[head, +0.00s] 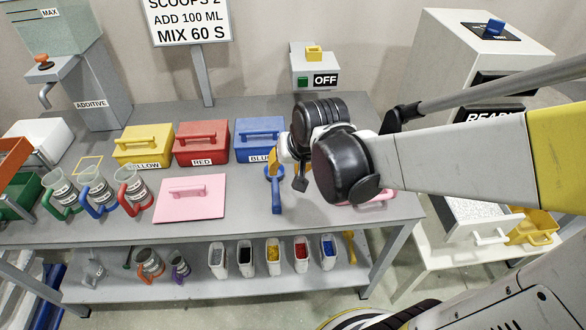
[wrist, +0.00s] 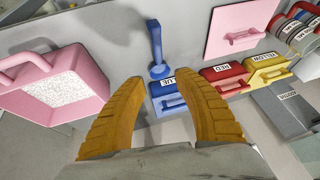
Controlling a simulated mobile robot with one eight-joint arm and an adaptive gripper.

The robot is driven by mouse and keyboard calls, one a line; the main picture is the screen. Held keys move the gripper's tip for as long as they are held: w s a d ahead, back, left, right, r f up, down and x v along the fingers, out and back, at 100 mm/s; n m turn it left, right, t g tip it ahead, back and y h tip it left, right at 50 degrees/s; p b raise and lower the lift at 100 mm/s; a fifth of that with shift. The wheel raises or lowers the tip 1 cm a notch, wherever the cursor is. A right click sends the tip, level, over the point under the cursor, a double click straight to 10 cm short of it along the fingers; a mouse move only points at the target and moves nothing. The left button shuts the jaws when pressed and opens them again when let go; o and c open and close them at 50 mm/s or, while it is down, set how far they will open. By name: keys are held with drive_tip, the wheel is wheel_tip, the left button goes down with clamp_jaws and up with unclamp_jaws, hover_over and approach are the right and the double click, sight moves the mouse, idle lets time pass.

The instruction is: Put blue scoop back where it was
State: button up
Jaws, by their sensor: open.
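The blue scoop (head: 276,195) lies on the grey table in front of the blue box (head: 258,138), its handle toward the table's front edge. In the wrist view the scoop (wrist: 156,45) shows just beyond the fingertips, with the blue box (wrist: 170,103) seen between the fingers. My gripper (head: 287,172) is over the table at the scoop's bowl end. Its two orange fingers (wrist: 158,78) are spread and nothing is held between them. The gripper partly hides the scoop's bowl in the head view; I cannot tell whether they touch.
Red (head: 202,143) and yellow (head: 144,146) lidded boxes stand left of the blue one. A pink lid (head: 190,205) lies at the table's middle. An open pink tub (wrist: 95,95) with white speckled contents sits near my gripper. Several jugs stand at the left.

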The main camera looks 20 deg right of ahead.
drive_tip(key=s+r+n+t, duration=0.1)
drive_tip(key=s+r+n, duration=0.2)
drive_tip(key=s+r, duration=0.4)
drive_tip(key=s, duration=0.4)
drive_tip(key=shift+s+a+r+t+h, duration=0.15)
drive_tip(key=shift+a+r+t+h, duration=0.05)
drive_tip(key=shift+t+h, duration=0.1)
